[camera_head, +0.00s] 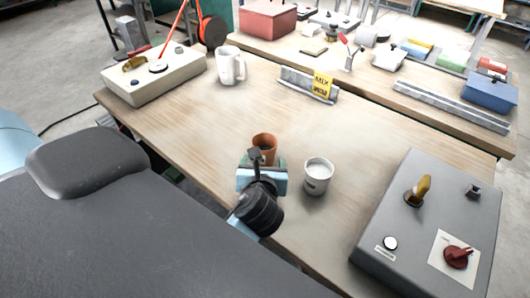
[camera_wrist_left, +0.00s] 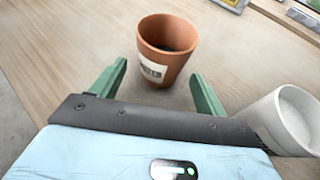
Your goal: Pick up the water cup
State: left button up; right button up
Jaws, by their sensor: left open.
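An orange-brown cup (camera_head: 264,141) with a dark inside stands upright on the wooden table; it also shows in the left wrist view (camera_wrist_left: 168,45), with a pale label too small to read surely. A white cup (camera_head: 317,176) with whitish contents stands to its right and shows partly in the left wrist view (camera_wrist_left: 292,122). I cannot tell by label which is the water cup. My left gripper (camera_head: 265,160) is open at the orange-brown cup's near side. In the left wrist view its green fingers (camera_wrist_left: 160,73) point at the cup, one on each side, with gaps. My right gripper is not in view.
A grey control box (camera_head: 430,225) stands at the right, close to the white cup. A white jug (camera_head: 230,66) and a beige control box (camera_head: 153,76) stand at the back left. A metal rail with a yellow sign (camera_head: 322,85) lies behind. The table's middle is clear.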

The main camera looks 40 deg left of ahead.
aim_at(264, 152)
pick_arm(q)
jog(key=shift+x, duration=1.45)
jog(key=shift+s+d, duration=0.1)
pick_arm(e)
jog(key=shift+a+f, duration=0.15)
pick_arm(q)
jog(key=shift+c, duration=0.2)
jog(key=c, duration=1.1)
jog(key=shift+o, duration=0.2)
jog(key=shift+r, duration=0.1)
